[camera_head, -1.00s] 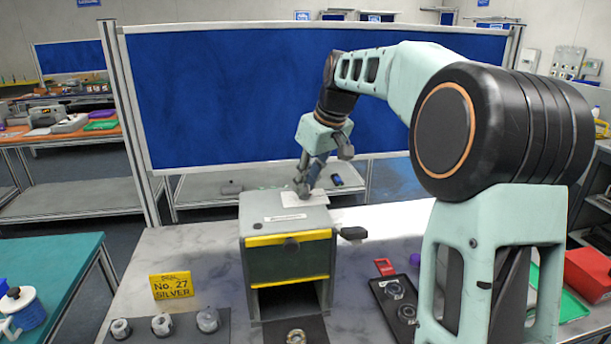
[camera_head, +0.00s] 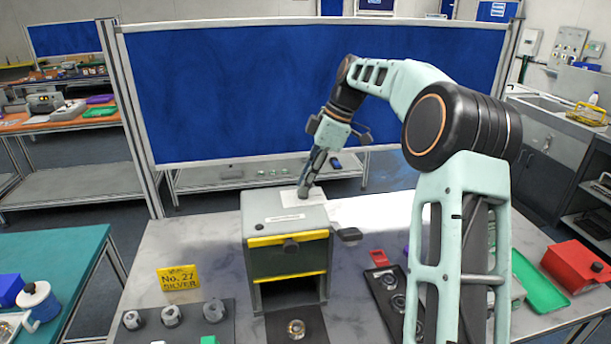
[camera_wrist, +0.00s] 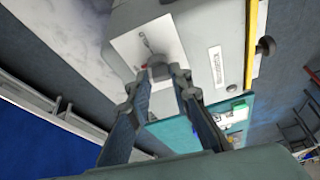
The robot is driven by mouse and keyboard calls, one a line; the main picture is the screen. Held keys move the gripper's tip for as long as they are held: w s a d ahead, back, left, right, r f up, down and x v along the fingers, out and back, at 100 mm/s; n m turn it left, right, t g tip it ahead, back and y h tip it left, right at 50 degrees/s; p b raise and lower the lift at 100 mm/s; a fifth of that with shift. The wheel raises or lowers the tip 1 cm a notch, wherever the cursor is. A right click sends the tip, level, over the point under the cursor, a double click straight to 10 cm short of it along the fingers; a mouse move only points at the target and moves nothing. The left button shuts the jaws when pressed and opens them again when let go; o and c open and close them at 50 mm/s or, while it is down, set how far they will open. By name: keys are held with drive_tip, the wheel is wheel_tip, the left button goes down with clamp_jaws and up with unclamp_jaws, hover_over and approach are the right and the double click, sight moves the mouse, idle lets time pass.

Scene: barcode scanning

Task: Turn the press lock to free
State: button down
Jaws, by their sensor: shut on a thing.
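The press is a grey box (camera_head: 262,215) with yellow edges on its front, standing on the table. A white plate (camera_wrist: 130,45) lies on its top and carries a small grey knob (camera_wrist: 157,70), which I take as the press lock. The plate has dark line marks and a small red mark beside the knob. My gripper (camera_head: 304,190) points down at the plate. In the wrist view, its fingers (camera_wrist: 158,76) are shut on the knob from both sides. The fingers partly hide the knob, and I cannot tell which mark it points to.
A dark lever (camera_head: 347,234) sticks out at the press's right side. A yellow "No. 27 SILVER" sign (camera_head: 178,278) and a dark mat with metal rings (camera_head: 190,322) are at left. A black tray (camera_head: 378,283), green tray (camera_head: 535,285) and red box (camera_head: 577,268) are at right.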

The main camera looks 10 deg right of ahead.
drive_tip(key=shift+n+g, duration=0.3)
drive_tip(key=shift+n, duration=0.6)
drive_tip(key=c, duration=1.7)
unclamp_jaws()
drive_tip(key=shift+c, duration=0.2)
drive_tip(key=v, duration=1.2)
drive_tip(key=shift+a, duration=0.1)
